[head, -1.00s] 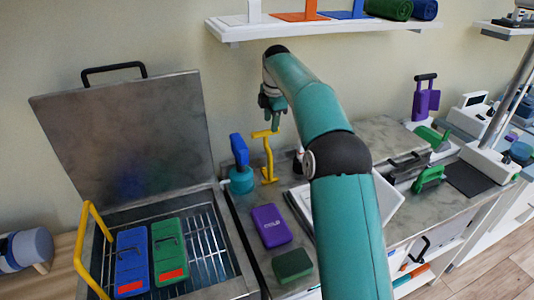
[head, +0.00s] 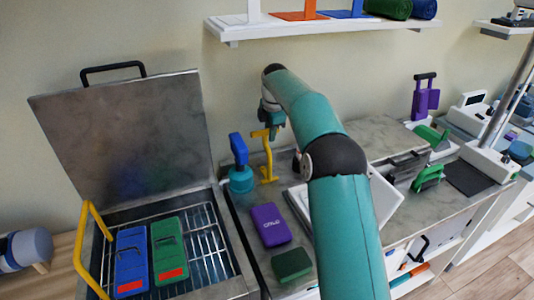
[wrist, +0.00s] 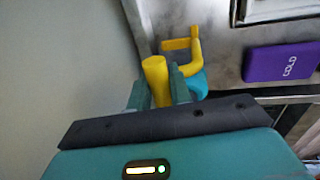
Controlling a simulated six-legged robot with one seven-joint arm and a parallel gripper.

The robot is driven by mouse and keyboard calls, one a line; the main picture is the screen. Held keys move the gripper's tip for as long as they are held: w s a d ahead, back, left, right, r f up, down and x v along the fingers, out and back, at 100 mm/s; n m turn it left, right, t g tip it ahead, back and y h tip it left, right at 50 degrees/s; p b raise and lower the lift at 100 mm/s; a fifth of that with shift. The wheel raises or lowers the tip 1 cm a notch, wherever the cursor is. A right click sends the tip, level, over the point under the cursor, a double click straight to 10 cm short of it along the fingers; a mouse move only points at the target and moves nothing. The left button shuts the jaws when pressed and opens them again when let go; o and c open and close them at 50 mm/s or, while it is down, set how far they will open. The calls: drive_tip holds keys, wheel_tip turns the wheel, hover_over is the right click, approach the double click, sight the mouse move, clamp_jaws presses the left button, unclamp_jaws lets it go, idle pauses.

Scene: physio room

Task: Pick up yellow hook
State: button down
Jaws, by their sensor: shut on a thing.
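The yellow hook (head: 266,158) stands upright on the grey counter, beside a blue-handled tool with a teal round base (head: 240,178). My gripper (head: 272,130) is at the top of the hook, its fingers shut on it. In the wrist view the hook's thick yellow end (wrist: 156,78) sits between my two fingers (wrist: 160,86), with its bent part behind them. The foot of the hook appears to be still on the counter; a lift cannot be seen.
A purple COLD pack (head: 270,225) and a dark green block (head: 292,265) lie on the counter in front. An open metal box (head: 222,262) with blue and green packs stands at left. A white shelf (head: 330,27) hangs above my arm.

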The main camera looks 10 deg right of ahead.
drive_tip(key=shift+r, duration=0.2)
drive_tip(key=shift+s+r, duration=0.2)
drive_tip(key=shift+r, duration=0.35)
wheel_tip(320, 180, up, 5)
drive_tip(key=shift+r, duration=0.35)
drive_tip(key=s+d, duration=0.2)
drive_tip(key=s, duration=0.7)
drive_tip(key=s+d, duration=0.2)
drive_tip(key=s, duration=0.8)
drive_tip(key=shift+s, duration=0.1)
drive_tip(key=shift+d, duration=0.1)
